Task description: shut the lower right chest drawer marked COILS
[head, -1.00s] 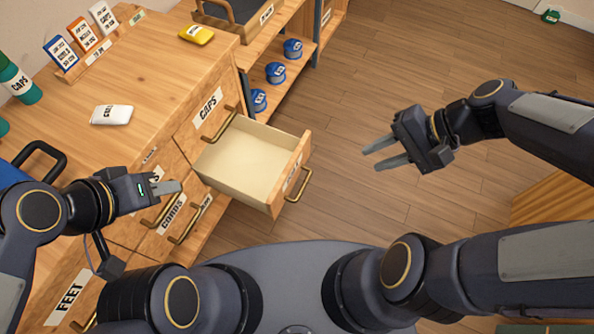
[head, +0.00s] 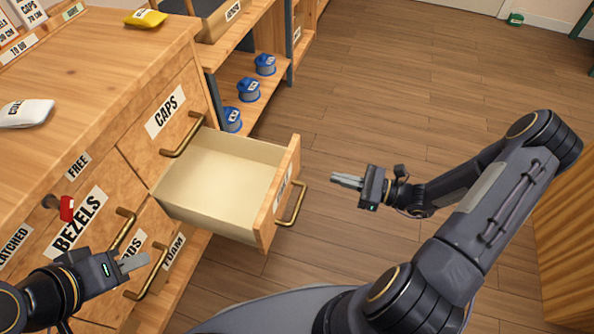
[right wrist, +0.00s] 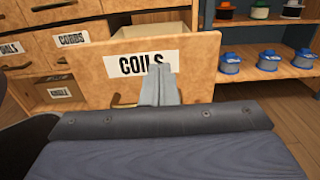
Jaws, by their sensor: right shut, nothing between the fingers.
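The COILS drawer (head: 222,185) stands open from the wooden chest, and its tray looks empty. Its front with a brass handle (head: 292,205) faces right in the head view; the label is seen edge-on there.
The CAPS drawer (head: 185,115) above is shut. A BEZELS label (head: 75,222) and a red tag (head: 67,208) are on the chest's left part. Blue spools (head: 248,90) stand on a shelf behind. The floor (head: 400,110) right of the drawer is clear.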

